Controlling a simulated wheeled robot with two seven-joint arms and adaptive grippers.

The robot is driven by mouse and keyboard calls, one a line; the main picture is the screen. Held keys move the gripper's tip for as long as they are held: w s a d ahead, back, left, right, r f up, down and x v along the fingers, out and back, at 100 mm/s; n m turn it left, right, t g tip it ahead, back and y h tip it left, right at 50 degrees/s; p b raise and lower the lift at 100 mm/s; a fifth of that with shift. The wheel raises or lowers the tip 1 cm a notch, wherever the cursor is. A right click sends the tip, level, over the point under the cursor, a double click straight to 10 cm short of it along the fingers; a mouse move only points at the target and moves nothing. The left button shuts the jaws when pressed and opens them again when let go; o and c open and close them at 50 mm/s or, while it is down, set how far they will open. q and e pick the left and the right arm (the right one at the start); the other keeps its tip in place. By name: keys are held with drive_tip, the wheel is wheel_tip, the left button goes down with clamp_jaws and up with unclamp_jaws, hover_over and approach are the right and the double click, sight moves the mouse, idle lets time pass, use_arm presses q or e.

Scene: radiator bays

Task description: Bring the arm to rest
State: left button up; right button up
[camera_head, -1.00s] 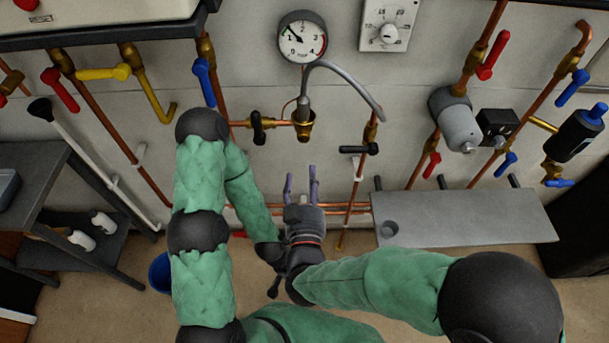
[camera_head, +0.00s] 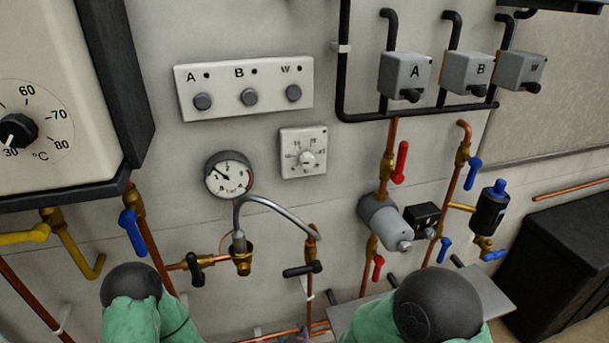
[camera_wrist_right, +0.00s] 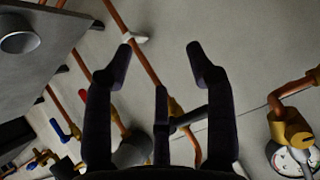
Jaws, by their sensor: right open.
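In the head view, green-sleeved parts of my arms with dark round joints show at the bottom left and bottom right. My left gripper is not in the head view.
A pressure gauge (camera_head: 229,176), hose (camera_head: 280,206) and black-handled valve (camera_head: 303,269) are on the wall ahead. A grey shelf (camera_head: 355,313) juts out at the lower right, partly behind my arm. A white boiler-like unit (camera_head: 55,90) hangs at the left.

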drive_tip(key=s+d+f+m+g, duration=0.2)
drive_tip(key=s+d+f+g, duration=0.3)
drive_tip(key=s+f, duration=0.3)
drive_tip(key=s+d+f+m+g, duration=0.2)
drive_tip(key=s+d+f+g, duration=0.3)
drive_tip(key=f, duration=0.6)
drive_tip(key=s+d, duration=0.2)
drive_tip(key=shift+s+d+f+y, duration=0.2)
drive_tip(key=shift+s+d+y, duration=0.1)
drive_tip(key=shift+s+y, duration=0.1)
